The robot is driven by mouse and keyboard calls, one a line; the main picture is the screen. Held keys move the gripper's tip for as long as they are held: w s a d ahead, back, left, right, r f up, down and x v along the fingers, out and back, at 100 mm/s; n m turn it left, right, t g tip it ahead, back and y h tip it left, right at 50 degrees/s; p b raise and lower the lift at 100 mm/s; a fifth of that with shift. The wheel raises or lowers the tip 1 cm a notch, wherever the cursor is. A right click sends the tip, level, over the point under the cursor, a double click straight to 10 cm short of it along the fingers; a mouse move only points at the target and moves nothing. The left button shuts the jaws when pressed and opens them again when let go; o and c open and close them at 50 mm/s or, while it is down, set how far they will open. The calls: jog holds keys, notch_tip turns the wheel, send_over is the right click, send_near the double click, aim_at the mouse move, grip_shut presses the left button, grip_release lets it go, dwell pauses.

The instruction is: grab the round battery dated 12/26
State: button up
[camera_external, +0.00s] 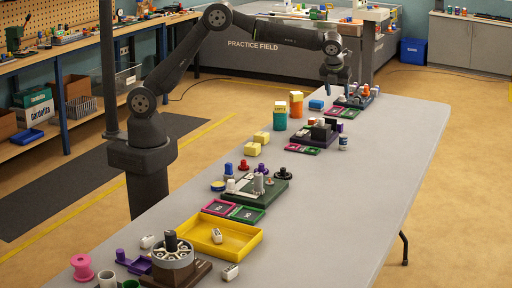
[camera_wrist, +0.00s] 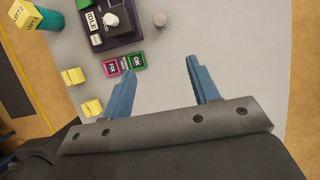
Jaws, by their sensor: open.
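My gripper (camera_external: 338,88) hangs over the far part of the long table. In the wrist view its two blue fingers (camera_wrist: 160,88) are apart, with only bare tabletop between them. No date 12/26 is readable in either view, so I cannot tell which thing is the battery. Small whitish, dark-marked pieces lie near the yellow tray: one left of it (camera_external: 148,241), one in it (camera_external: 216,236) and one in front of it (camera_external: 230,272). A small blue-and-white cylinder (camera_external: 344,143) stands farther back.
A purple board (camera_wrist: 118,38) with a knob stands beside pink (camera_wrist: 110,66) and green (camera_wrist: 134,60) trays. Yellow blocks (camera_wrist: 73,76) lie left. A yellow tray (camera_external: 252,237), a green board (camera_external: 275,196) and a wheel-shaped fixture (camera_external: 173,262) stand nearer. The table's right side is clear.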

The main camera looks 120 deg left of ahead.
jog(key=h, duration=0.4)
send_over(344, 136)
notch_tip(344, 136, down, 5)
jog(key=shift+h, duration=0.3)
jog(key=f, duration=1.2)
jog(key=shift+s+d, duration=0.1)
jog(key=shift+s, duration=0.1)
jog(key=shift+a+f, duration=0.15)
jog(key=shift+f, duration=1.2)
jog(key=shift+a+f, duration=0.1)
jog(key=shift+f, duration=1.25)
jog(key=shift+r, duration=0.1)
jog(key=c, duration=1.1)
